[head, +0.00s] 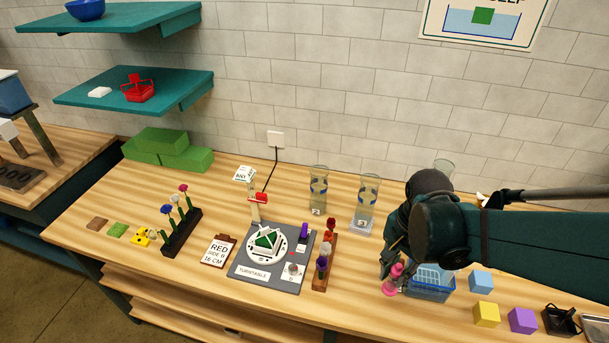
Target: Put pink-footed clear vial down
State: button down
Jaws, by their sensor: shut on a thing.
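The pink-footed clear vial (391,287) shows in the head view as a small pink piece low at my gripper, just left of the blue basket. My gripper (394,268) is shut on it. The clear part of the vial is mostly hidden by my gripper and cannot be made out. I cannot tell whether its pink foot touches the table or hangs a little above it.
A blue basket (430,282) stands close to my gripper's right. Blue (481,281), yellow (486,314) and purple (522,320) cubes lie farther right. A turntable (250,271) and a flower rack (321,276) stand left. Glass vases (366,203) stand behind. Bare wood (365,305) lies front-left of the vial.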

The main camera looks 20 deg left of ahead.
notch_tip(320, 180, up, 10)
jog(key=shift+r, duration=0.25)
jog(key=w+a+r, duration=0.4)
jog(key=w+a, duration=0.7)
jog(key=w, duration=0.4)
jog(key=w+a+n, duration=0.1)
jog(key=w+a, duration=0.7)
jog(key=a, duration=0.3)
jog(key=w+a, duration=0.8)
jog(key=a, duration=0.4)
jog(key=w+a+f, duration=0.2)
jog(key=a, duration=0.4)
jog(key=w+a+f, duration=0.2)
jog(key=w+a, duration=0.1)
jog(key=a, duration=0.3)
notch_tip(320, 180, down, 11)
jog(key=shift+n, duration=0.3)
jog(key=shift+f, duration=0.2)
notch_tip(320, 180, down, 6)
